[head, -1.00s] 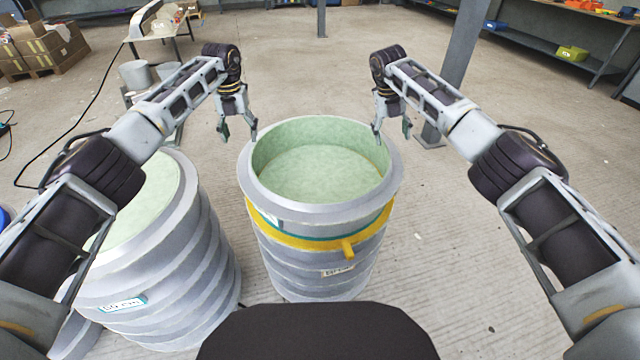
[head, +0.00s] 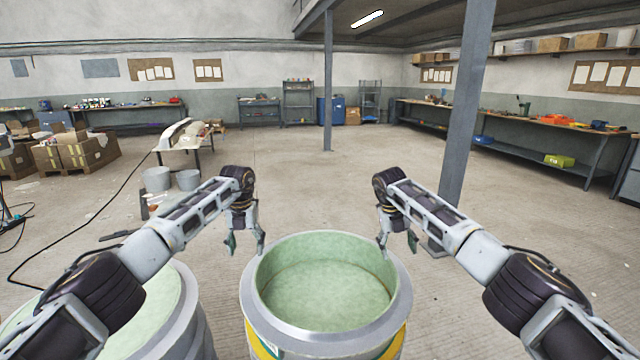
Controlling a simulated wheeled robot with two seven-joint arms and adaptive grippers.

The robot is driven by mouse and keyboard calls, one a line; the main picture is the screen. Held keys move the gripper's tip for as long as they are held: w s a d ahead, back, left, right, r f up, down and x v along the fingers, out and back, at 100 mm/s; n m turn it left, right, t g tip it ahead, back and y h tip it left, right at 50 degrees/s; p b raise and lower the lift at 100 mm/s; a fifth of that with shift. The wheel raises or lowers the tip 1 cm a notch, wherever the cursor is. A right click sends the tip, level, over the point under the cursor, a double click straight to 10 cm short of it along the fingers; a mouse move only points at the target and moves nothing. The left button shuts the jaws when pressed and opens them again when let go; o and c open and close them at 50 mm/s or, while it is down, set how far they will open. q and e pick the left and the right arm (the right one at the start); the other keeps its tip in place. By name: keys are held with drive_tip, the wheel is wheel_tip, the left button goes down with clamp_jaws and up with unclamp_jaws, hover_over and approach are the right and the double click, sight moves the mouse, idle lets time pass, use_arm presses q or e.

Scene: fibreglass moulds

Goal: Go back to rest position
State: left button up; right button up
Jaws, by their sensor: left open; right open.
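My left gripper (head: 246,243) is open and empty, pointing down at the upper left of the middle mould's rim. My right gripper (head: 398,243) is open and empty, pointing down at the upper right of the same rim. The middle fibreglass mould (head: 262,322) is a grey round drum with a pale green hollow inside and a yellow band below the rim. I cannot tell whether either gripper touches the rim. A second grey mould (head: 188,300) with a pale green top stands at the lower left, partly hidden by my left arm.
A steel post (head: 465,120) stands right of my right gripper, and a thinner post (head: 328,85) stands farther back. A workbench (head: 540,135) runs along the right wall. Two buckets (head: 157,179) and cardboard boxes (head: 80,150) are at the left. The middle floor is clear.

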drive_tip(key=d+p+v, duration=0.1)
drive_tip(key=p+v, duration=0.6)
drive_tip(key=shift+d+r, duration=0.3)
drive_tip(key=shift+r, duration=0.05)
drive_tip(key=shift+r+p, duration=0.45)
drive_tip(key=shift+r, duration=0.05)
drive_tip(key=shift+f, duration=0.1)
